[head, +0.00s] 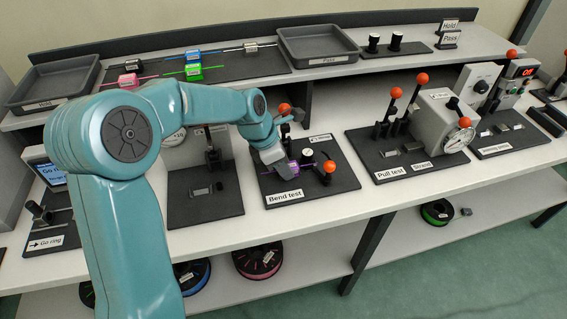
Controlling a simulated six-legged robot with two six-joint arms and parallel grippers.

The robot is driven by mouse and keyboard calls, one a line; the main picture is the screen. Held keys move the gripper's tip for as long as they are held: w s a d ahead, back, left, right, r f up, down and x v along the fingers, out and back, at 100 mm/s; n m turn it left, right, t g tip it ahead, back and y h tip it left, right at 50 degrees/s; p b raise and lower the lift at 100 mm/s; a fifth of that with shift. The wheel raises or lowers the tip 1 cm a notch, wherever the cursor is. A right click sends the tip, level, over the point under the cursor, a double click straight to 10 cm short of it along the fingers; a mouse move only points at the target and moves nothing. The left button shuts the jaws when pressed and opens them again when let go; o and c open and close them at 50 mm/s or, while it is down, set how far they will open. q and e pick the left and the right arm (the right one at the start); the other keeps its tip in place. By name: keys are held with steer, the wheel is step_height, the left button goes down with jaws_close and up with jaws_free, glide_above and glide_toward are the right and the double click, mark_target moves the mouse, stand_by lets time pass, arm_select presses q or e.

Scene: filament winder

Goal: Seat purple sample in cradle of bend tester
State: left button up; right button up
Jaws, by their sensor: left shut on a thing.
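The cradle is mostly hidden behind my gripper and the tester's parts. I cannot tell whether the sample touches the cradle. My right gripper is not in view.
The pull test station (398,168) stands to the right, with tall ball-topped levers. Another dark station (205,200) stands close on the left. Trays marked "Hold" (52,92) and "Pass" (318,45) and several coloured samples are on the upper shelf. Spools lie below.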

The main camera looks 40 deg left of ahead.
arm_select(q)
steer(key=o, duration=1.5)
steer(key=shift+o, duration=0.2)
steer(key=shift+r, duration=0.1)
